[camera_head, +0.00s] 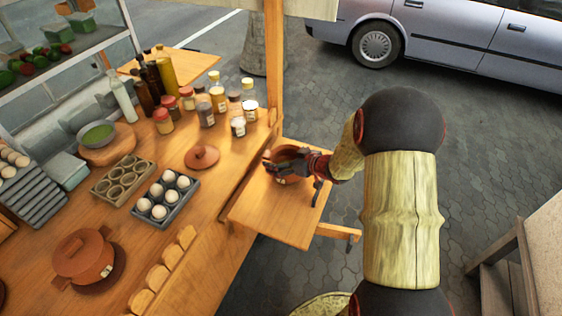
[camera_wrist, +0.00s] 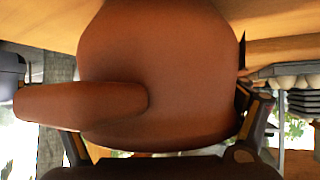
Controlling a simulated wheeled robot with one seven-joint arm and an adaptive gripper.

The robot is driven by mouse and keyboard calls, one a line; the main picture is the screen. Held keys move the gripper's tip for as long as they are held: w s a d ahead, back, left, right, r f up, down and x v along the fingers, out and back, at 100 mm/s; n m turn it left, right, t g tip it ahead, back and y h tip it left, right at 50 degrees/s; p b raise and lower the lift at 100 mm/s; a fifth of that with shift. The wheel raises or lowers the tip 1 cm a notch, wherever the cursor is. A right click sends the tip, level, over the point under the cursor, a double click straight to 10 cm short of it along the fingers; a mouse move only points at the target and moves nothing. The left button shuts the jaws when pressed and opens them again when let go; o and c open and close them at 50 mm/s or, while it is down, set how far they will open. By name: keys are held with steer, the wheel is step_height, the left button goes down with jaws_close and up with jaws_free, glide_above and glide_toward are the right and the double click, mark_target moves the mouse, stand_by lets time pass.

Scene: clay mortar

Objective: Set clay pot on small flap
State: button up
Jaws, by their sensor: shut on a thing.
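Wood shows beyond the pot at the top of that view. I cannot tell whether the pot's base touches the flap.
A wooden post (camera_head: 274,70) rises behind the flap. A loose clay lid (camera_head: 202,156), jars (camera_head: 217,98), an egg tray (camera_head: 160,198) and another lidded pot (camera_head: 84,256) stand on the counter. The near part of the flap is clear.

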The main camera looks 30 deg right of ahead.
steer(key=shift+w+r, duration=0.1)
steer(key=shift+r, duration=0.05)
steer(key=o, duration=1.5)
steer(key=shift+f, duration=0.25)
steer(key=shift+o, duration=0.2)
